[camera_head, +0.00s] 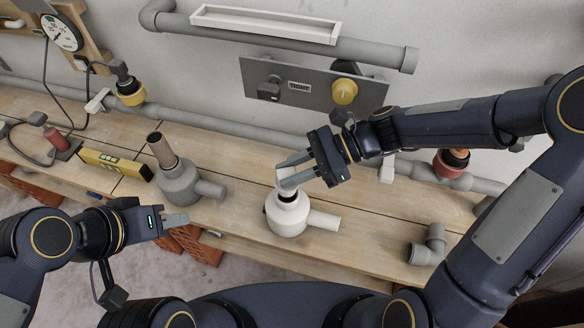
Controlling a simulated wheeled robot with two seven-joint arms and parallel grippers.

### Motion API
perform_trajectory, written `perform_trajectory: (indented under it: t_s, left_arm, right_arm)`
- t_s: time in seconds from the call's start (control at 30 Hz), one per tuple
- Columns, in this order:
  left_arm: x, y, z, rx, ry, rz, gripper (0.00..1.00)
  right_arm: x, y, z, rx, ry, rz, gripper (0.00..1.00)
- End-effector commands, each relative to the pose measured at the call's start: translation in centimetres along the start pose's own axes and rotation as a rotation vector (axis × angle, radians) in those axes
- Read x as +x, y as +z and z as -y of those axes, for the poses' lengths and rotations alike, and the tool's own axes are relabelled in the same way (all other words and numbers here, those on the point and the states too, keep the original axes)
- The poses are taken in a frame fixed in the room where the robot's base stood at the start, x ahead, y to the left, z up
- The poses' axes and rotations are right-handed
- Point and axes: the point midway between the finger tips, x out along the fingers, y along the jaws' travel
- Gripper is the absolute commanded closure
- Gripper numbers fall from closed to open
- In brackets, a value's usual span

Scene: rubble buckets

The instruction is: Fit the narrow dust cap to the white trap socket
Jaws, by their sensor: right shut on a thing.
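The white trap (287,218) stands on the bench with its side spout pointing right. A dark ring shows around its neck. My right gripper (289,173) is above the trap's socket, shut on a small pale cap (282,179), which I take to be the narrow dust cap. The fingers hide part of the cap. The cap is over the socket mouth; I cannot tell whether it touches or is seated. My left gripper (184,219) is low at the bench's front edge, away from the trap. Its fingers are seen edge-on, and nothing shows in them.
A grey trap (180,187) with a brown pipe stands left of the white one. A yellow level (113,163) lies farther left. Behind are a wall pipe and a panel (299,87) with a yellow knob.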

Motion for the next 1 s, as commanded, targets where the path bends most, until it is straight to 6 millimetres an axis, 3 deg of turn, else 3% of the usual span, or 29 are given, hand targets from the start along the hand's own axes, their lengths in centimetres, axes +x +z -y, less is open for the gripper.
perform_trajectory:
  t_s: [0.47, 1.0]
  left_arm:
    - [-0.4, -0.2, -0.2, 0.000, 0.000, 0.000, 0.64]
    - [0.7, 0.4, 0.3, 0.000, 0.000, 0.000, 0.64]
  right_arm:
    - [0.0, 0.0, 0.0, 0.001, 0.001, 0.000, 0.99]
    - [0.7, -1.6, 0.0, 0.001, 0.000, 0.000, 0.99]
